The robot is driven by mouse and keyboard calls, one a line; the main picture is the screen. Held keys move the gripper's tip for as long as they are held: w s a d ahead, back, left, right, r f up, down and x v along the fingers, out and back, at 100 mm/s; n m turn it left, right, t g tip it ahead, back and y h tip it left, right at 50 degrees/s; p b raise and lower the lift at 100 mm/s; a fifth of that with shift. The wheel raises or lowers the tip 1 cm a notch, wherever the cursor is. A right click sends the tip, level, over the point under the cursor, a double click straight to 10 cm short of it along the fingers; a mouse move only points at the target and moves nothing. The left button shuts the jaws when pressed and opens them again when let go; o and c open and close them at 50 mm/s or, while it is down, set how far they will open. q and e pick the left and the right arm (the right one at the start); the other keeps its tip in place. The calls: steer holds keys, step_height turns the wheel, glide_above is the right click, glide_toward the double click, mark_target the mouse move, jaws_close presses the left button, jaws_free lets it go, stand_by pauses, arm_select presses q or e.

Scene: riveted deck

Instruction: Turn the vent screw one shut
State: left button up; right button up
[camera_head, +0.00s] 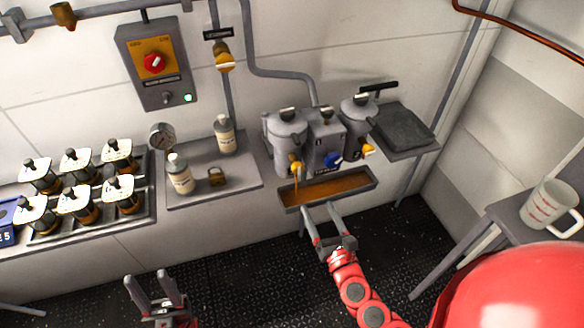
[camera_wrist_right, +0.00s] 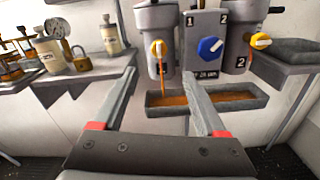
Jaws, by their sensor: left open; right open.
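Two grey canisters, the left one (camera_head: 286,134) and the right one (camera_head: 358,113), stand on the wall with a grey box (camera_head: 322,140) between them. Each has a dark fitting with a light mark on top; the left top fitting (camera_head: 287,112) is small here. A yellow tap (camera_wrist_right: 157,48) sits low on the left canister, over a tag reading 1, and an orange stream (camera_wrist_right: 163,79) runs from it. I cannot tell which fitting is vent screw one. My right gripper (camera_head: 318,207) is open and empty, below and in front of the tap. My left gripper (camera_head: 145,276) is open and empty, low at left.
A tray (camera_wrist_right: 249,92) of orange liquid hangs under the canisters. A blue knob (camera_wrist_right: 210,46) and a second yellow tap (camera_wrist_right: 260,41) are to the right. A shelf (camera_head: 241,183) with bottles is at left. A mug (camera_head: 548,204) stands at far right.

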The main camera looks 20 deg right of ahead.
mark_target(300, 171)
steer(key=w, duration=0.5)
steer(key=w+p, duration=0.1)
steer(key=w, duration=0.3)
steer(key=w+p, duration=0.1)
steer(key=w, duration=0.4)
steer(key=shift+w+a, duration=0.3)
steer(key=shift+w, duration=0.8)
jaws_close()
